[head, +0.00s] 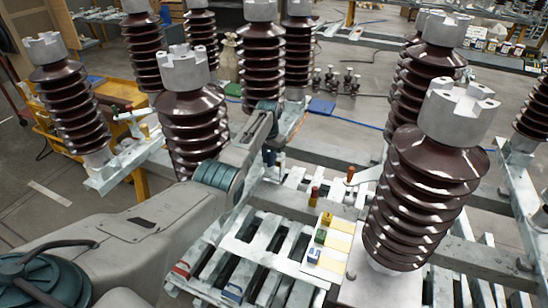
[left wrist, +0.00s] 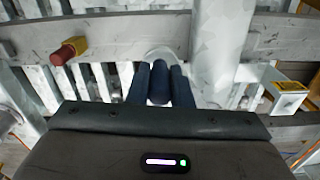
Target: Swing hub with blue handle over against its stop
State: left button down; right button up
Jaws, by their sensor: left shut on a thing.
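My left gripper (head: 270,158) reaches down between the tall insulators onto the grey frame in the head view. In the left wrist view its two dark fingers (left wrist: 160,88) are closed on either side of a dark blue handle (left wrist: 159,78). The handle's rounded end shows between the fingertips. A pale round part, which looks like the hub (left wrist: 160,54), shows just beyond the handle and is mostly hidden by it and the fingers. I cannot make out a stop or whether the hub touches one. My right gripper is not in view.
Brown ribbed insulators (head: 425,190) stand close around my left arm. A red handle (head: 350,174) and a reddish-brown handle (head: 314,196) stand to the right. Yellow, green and blue blocks sit by cream plates (head: 333,242). A pale column (left wrist: 222,45) rises beside my fingers.

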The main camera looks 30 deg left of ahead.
pick_arm(q)
jog(key=c, duration=1.3)
grip_release()
jog(key=shift+a+r, duration=0.1)
jog(key=shift+r, duration=0.15)
notch_tip(320, 180, up, 10)
jog(key=shift+f+b, duration=0.25)
jog(key=shift+b, duration=0.85)
jog(key=shift+r, duration=0.5)
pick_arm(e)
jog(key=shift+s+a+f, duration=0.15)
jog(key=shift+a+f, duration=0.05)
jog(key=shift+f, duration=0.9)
